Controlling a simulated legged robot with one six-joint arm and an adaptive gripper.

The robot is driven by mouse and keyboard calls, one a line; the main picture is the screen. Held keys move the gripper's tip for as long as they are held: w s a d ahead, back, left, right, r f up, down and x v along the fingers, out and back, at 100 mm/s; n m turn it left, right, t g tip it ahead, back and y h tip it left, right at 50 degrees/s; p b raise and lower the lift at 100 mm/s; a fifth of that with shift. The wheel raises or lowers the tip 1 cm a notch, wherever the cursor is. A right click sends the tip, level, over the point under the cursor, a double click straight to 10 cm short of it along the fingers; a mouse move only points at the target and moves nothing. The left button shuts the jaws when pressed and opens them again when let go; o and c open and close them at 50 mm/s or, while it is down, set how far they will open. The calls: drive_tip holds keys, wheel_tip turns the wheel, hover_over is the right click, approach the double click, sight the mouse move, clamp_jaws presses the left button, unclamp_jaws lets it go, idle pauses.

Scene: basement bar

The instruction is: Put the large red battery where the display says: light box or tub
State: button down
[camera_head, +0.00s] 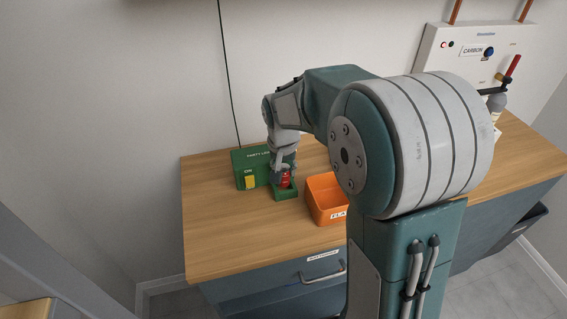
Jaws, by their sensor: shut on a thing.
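The large red battery (285,179) stands about upright at the green socket (286,194) on the front of the light box. I cannot tell whether its base touches the socket floor. My gripper (284,170) is shut on its upper part from above. The green light box (243,160) has "PARTY" lettering, "ON" and a yellow switch (250,182); my gripper and arm hide part of it. The orange tub (325,216), with a label starting "FLA", stands just right of the socket, partly hidden by my arm. I see no readable battery display.
Both stand on a wooden counter (220,237), clear at its front left. A white wall unit (459,60) reading "CARBON" hangs at the right, with a red-handled tap (513,66) and a bottle below. A dark cable runs down the wall behind the light box.

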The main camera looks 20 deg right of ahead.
drive_tip(key=shift+f, duration=1.5)
drive_tip(key=shift+c, duration=1)
unclamp_jaws()
drive_tip(key=r, duration=0.7)
drive_tip(key=s+r, duration=0.1)
drive_tip(key=r, duration=0.2)
drive_tip(key=shift+a+r, duration=0.35)
drive_tip(key=shift+s+r, duration=0.15)
drive_tip(key=shift+r, duration=0.4)
